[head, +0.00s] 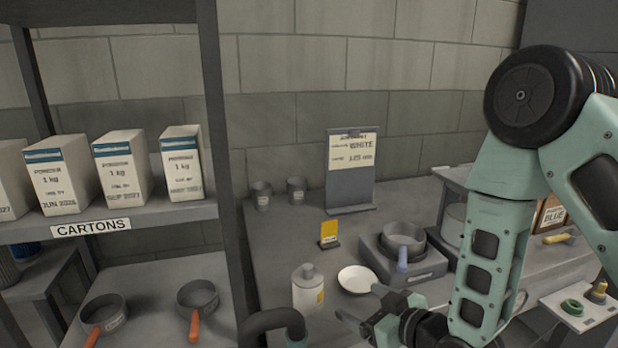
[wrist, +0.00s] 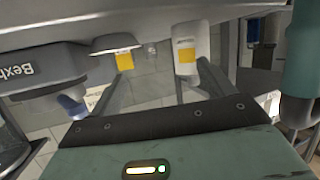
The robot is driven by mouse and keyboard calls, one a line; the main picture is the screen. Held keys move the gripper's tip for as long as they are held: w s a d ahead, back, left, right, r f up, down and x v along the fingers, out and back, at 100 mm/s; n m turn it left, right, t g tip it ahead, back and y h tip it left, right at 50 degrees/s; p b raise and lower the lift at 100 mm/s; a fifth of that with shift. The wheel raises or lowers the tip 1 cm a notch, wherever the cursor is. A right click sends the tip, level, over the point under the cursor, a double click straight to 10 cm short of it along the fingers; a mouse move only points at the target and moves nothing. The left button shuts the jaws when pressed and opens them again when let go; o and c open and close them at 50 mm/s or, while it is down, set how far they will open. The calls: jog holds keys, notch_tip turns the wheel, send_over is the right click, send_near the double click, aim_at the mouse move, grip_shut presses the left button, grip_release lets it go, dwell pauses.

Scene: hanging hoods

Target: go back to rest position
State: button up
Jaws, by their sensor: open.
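My gripper (head: 362,306) is low at the front of the counter in the head view, with its fingers apart and nothing between them. The green arm stands on the right of the view. In the wrist view, the two dark fingers (wrist: 155,98) spread apart. A white bottle with a yellow label (head: 307,289) stands to the left of my gripper; it also shows in the wrist view (wrist: 187,50). A white dish (head: 357,279) lies just behind the gripper. Part of the gripper is cut off by the lower frame edge.
A shelf (head: 120,222) of cartons (head: 124,165) stands at left, with orange-handled pans (head: 198,298) below. A dark pan (head: 404,236) sits on a grey unit (head: 372,257). A sign stand (head: 350,190) is at the back. A dark curved pipe (head: 272,320) is at front.

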jog(key=w+d+r+m+g+h, duration=0.15)
jog(key=d+h, duration=0.25)
jog(key=d, duration=0.4)
jog(key=s+d+r+m+g+h, duration=0.4)
jog(key=s+d+r+m+g, duration=0.25)
jog(key=s+d, duration=0.6)
jog(key=s+a+r+n+g+p, duration=0.2)
jog(key=s+a+r+n, duration=0.1)
jog(key=s+a, duration=0.4)
jog(key=s+a+r+n+g+p, duration=0.1)
jog(key=s+a+r+n+p, duration=0.1)
jog(key=s+a+r+n, duration=0.2)
jog(key=s+a, duration=0.3)
jog(key=a, duration=0.3)
jog(key=shift+a+n+g, duration=0.35)
jog(key=shift+n+g, duration=0.05)
